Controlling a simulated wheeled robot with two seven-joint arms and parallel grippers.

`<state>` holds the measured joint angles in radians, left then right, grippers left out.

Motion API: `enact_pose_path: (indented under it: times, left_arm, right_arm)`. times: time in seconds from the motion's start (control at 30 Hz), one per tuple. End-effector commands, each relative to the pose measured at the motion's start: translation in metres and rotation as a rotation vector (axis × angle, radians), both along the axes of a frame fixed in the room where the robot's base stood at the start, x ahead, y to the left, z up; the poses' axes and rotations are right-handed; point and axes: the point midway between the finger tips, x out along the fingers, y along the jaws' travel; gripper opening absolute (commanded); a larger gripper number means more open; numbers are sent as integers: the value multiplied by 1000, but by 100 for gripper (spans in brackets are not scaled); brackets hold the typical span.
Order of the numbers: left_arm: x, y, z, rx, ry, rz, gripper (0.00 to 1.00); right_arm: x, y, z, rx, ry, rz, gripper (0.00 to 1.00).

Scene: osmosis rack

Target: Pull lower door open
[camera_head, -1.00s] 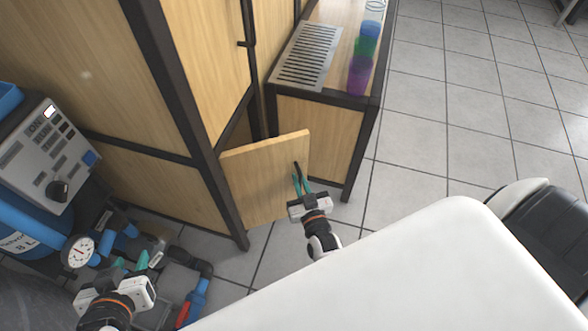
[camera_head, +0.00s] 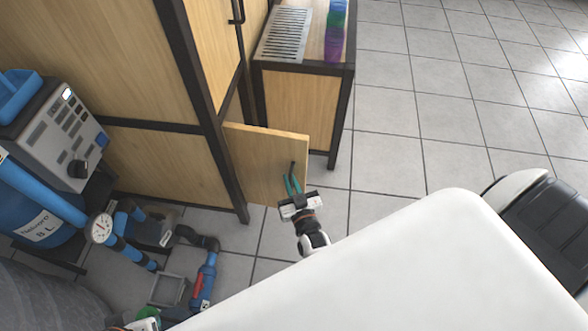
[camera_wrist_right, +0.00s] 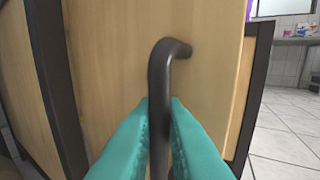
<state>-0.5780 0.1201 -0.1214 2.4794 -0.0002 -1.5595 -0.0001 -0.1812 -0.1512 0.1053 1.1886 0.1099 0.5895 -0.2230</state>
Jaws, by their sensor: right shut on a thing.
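The lower door (camera_head: 262,160) is a light wood panel. It stands swung out from the dark-framed cabinet (camera_head: 165,160), partly open. Its black bar handle (camera_head: 292,169) is on the outer face near the free edge. My right gripper (camera_head: 292,185) is shut on the handle, with its teal fingers on either side of it. In the right wrist view the dark handle (camera_wrist_right: 161,90) runs down between the teal fingers (camera_wrist_right: 160,125), and its upper bend meets the door (camera_wrist_right: 215,75). Only a small part of my left gripper seems to show at the bottom edge of the head view.
A lower wooden unit (camera_head: 300,110) with a metal grate (camera_head: 287,35) and coloured cups (camera_head: 335,35) stands behind the door. At left are a blue tank (camera_head: 40,215), a control box (camera_head: 65,135), a gauge (camera_head: 101,228) and pipes. Tiled floor (camera_head: 400,165) is clear at right.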

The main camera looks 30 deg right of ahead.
Motion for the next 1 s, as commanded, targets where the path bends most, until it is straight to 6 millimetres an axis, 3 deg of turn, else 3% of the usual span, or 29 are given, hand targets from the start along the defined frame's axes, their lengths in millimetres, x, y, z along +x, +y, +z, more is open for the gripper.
enact_pose_path:
  times: [0.57, 0.6, 0.7, 1.0]
  left_arm:
    - [-1, 0, 0, 1, 5, 0, 36]
    - [-1, 0, 0, 1, 5, 0, 36]
    - [-1, 0, 0, 1, 5, 0, 36]
    - [-1, 0, 1, 1, 5, 0, 36]
  right_arm:
    - [6, 6, 2, -1, -5, 18, 0]
    - [6, 6, 2, -1, -5, 18, 17]
    - [5, 5, 2, -1, -4, 17, 30]
    - [2, 4, 1, 0, -1, 14, 30]
